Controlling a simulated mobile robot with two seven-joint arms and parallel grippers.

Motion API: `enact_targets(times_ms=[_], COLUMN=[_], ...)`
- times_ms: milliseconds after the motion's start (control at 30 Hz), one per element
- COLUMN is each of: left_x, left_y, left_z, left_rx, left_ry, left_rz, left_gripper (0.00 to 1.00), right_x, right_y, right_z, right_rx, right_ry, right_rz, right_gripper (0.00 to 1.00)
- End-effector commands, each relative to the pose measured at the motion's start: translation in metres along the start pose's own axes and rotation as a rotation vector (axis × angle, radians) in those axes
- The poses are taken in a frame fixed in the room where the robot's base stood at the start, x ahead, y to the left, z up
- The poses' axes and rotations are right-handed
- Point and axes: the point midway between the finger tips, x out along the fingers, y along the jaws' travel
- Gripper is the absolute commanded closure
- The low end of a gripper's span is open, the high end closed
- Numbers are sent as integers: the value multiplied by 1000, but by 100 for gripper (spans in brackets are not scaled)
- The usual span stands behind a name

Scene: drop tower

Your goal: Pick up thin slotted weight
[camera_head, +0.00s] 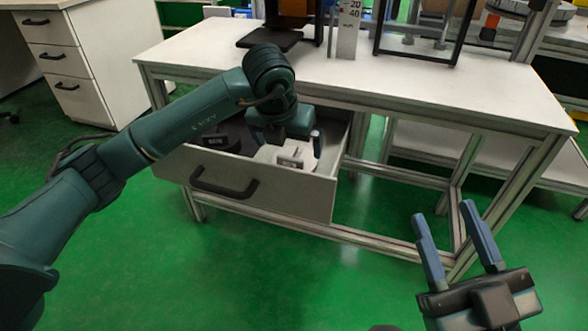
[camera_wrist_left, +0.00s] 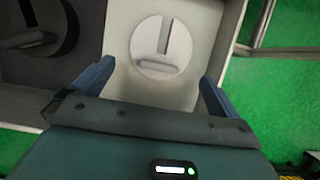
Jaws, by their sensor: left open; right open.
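A pale round slotted weight (camera_wrist_left: 150,48) lies in the light compartment of the open drawer, with a dark slot and a small raised block on it. It also shows in the head view (camera_head: 290,160), partly hidden by my left gripper. A dark slotted weight (camera_wrist_left: 52,30) lies in the dark compartment to its left, also seen in the head view (camera_head: 215,140). Which one is thinner I cannot tell. My left gripper (camera_wrist_left: 155,74) is open above the pale weight, its fingers apart on either side and apparently not touching it. My right gripper (camera_head: 443,211) is open and empty over the floor.
The drawer (camera_head: 300,195) is pulled out under the white table (camera_head: 440,95), its walls close around my left gripper. A black frame and a scale (camera_head: 346,30) stand on the table. A white cabinet (camera_head: 85,60) is at left. The green floor in front is clear.

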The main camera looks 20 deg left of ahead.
Motion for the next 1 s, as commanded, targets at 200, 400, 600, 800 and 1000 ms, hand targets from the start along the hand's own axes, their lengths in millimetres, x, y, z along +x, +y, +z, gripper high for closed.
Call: enact_targets(times_ms=[200, 400, 600, 800, 1000], left_x=[19, 50, 67, 66, 66], left_y=[-1, -1, -1, -1, -1], left_z=[-1, -2, -1, 0, 0], left_rx=[1, 0, 2, 2, 2], left_ry=[1, 2, 1, 0, 0], left_rz=[-2, -2, -2, -3, -3], left_gripper=[0, 0, 0, 0, 14], right_x=[3, 8, 11, 11, 11], right_y=[2, 6, 8, 8, 8], right_z=[-6, -18, -29, -31, -31], right_rx=[-37, -102, -145, -147, -147], right_ry=[54, 157, 225, 229, 228], right_rz=[-7, -17, -25, -25, -25], right_gripper=[54, 54, 54, 54, 54])
